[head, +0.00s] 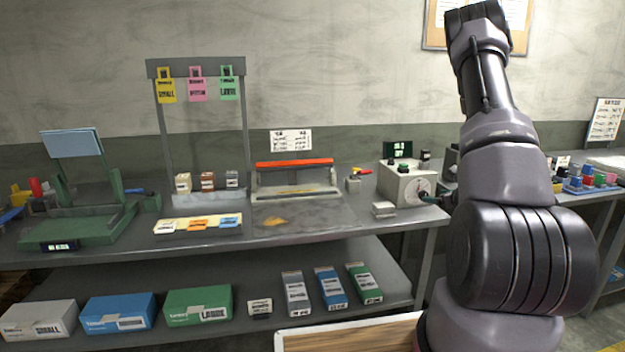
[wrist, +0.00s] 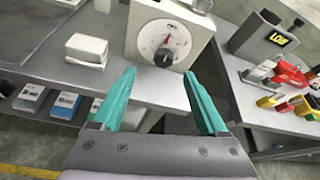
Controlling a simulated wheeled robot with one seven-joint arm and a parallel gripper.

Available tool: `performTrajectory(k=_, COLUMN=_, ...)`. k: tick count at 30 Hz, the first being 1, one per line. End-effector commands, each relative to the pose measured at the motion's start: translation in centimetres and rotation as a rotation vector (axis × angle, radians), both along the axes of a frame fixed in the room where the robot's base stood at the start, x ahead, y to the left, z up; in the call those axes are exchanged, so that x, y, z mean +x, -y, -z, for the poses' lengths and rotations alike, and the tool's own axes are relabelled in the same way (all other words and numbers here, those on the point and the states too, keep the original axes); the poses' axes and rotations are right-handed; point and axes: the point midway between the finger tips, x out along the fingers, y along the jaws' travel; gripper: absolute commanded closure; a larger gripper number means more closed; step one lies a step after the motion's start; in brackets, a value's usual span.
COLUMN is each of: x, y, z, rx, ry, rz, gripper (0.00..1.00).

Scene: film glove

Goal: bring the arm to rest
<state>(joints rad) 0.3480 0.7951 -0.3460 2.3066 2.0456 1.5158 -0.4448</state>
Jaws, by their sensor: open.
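My arm stands on the right of the head view, raised and bent. In the head view most of my gripper is hidden behind the arm; a teal finger tip (head: 431,199) shows beside the white dial box. In the wrist view my gripper (wrist: 160,98) is open, with two teal fingers apart and nothing between them. The white dial box (wrist: 166,35) stands on the bench beyond the fingertips; it also shows in the head view (head: 405,184). I cannot tell whether a finger touches it.
The grey bench (head: 330,232) holds a green press (head: 85,225), a sealer with a red bar (head: 294,162) and a small white block (wrist: 87,48). A second bench (wrist: 285,122) on the right carries red and yellow tools (wrist: 290,78). Boxes (head: 198,305) line the lower shelf.

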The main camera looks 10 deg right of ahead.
Motion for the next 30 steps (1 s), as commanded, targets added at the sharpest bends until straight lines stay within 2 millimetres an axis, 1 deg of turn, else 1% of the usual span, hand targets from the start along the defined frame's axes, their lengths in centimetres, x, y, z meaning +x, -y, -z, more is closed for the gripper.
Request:
performTrajectory(k=2, x=0.7, y=-2.0, z=-2.0, rx=0.000, ry=0.016, rz=-0.067, gripper=0.24)
performTrajectory(k=5, x=1.6, y=-6.4, z=-5.8, rx=-0.007, ry=0.040, rz=-0.216, gripper=0.24)
performTrajectory(k=6, x=1.7, y=-8.6, z=-7.8, rx=-0.016, ry=0.051, rz=-0.294, gripper=0.24)
performTrajectory(k=8, x=1.4, y=-12.3, z=-10.7, rx=-0.040, ry=0.064, rz=-0.423, gripper=0.24)
performTrajectory(k=9, x=0.9, y=-14.7, z=-12.6, rx=-0.062, ry=0.071, rz=-0.510, gripper=0.24)
performTrajectory(k=11, x=-0.3, y=-18.1, z=-15.2, rx=-0.104, ry=0.078, rz=-0.638, gripper=0.24)
performTrajectory(k=12, x=-1.3, y=-20.1, z=-16.7, rx=-0.138, ry=0.083, rz=-0.721, gripper=0.24)
performTrajectory(k=14, x=-3.1, y=-23.0, z=-18.9, rx=-0.199, ry=0.087, rz=-0.842, gripper=0.24)
performTrajectory(k=15, x=-4.5, y=-24.7, z=-20.1, rx=-0.247, ry=0.087, rz=-0.920, gripper=0.24)
performTrajectory(k=17, x=-6.7, y=-27.0, z=-21.7, rx=-0.326, ry=0.088, rz=-1.033, gripper=0.24)
performTrajectory(k=18, x=-8.3, y=-28.2, z=-22.7, rx=-0.385, ry=0.087, rz=-1.103, gripper=0.24)
performTrajectory(k=20, x=-10.7, y=-29.8, z=-23.9, rx=-0.483, ry=0.084, rz=-1.203, gripper=0.24)
performTrajectory(k=21, x=-12.3, y=-30.7, z=-24.5, rx=-0.553, ry=0.080, rz=-1.266, gripper=0.24)
performTrajectory(k=23, x=-14.7, y=-31.6, z=-25.4, rx=-0.668, ry=0.073, rz=-1.352, gripper=0.24)
performTrajectory(k=24, x=-16.2, y=-31.9, z=-25.9, rx=-0.751, ry=0.068, rz=-1.403, gripper=0.24)
performTrajectory(k=26, x=-18.3, y=-32.2, z=-26.5, rx=-0.881, ry=0.058, rz=-1.471, gripper=0.24)
performTrajectory(k=27, x=-19.7, y=-32.3, z=-26.9, rx=-0.973, ry=0.051, rz=-1.509, gripper=0.24)
performTrajectory(k=29, x=-21.5, y=-32.1, z=-27.5, rx=-1.116, ry=0.039, rz=-1.557, gripper=0.24)
performTrajectory(k=30, x=-22.6, y=-31.8, z=-27.9, rx=-1.217, ry=0.030, rz=-1.580, gripper=0.24)
